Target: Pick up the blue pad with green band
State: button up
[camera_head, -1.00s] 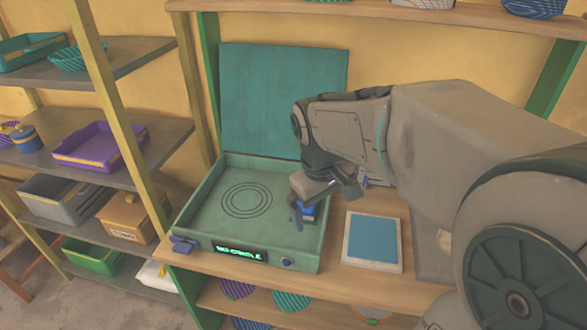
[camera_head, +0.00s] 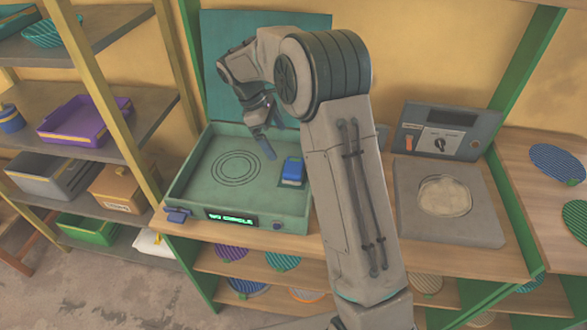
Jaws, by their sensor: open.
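The blue pad with green band (camera_head: 292,170) stands inside the green tray-like press base (camera_head: 190,177), near its right wall. My gripper (camera_head: 270,142) is over the same base, up and left of the pad. Its fingers point down and are apart from the pad. The gripper is open and empty; part of it is dark and small in the view. My arm covers the area right of the base.
The raised teal lid (camera_head: 225,50) stands behind the base. A grey press with a pale disc (camera_head: 445,196) and a control panel (camera_head: 436,132) are at the right. Shelves with a purple tray (camera_head: 85,121) stand at the left.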

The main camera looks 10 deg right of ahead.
aim_at(294, 165)
jog(key=x, duration=0.7)
jog(key=shift+r, duration=0.1)
jog(key=shift+w+d+p+x, duration=0.15)
jog(key=shift+p+x, duration=0.35)
jog(key=shift+x, duration=0.85)
jog(key=shift+w+d+p+x, duration=0.1)
jog(key=shift+p+x, duration=0.35)
jog(key=shift+x, duration=0.95)
jog(key=shift+r, duration=0.1)
jog(key=c, duration=1)
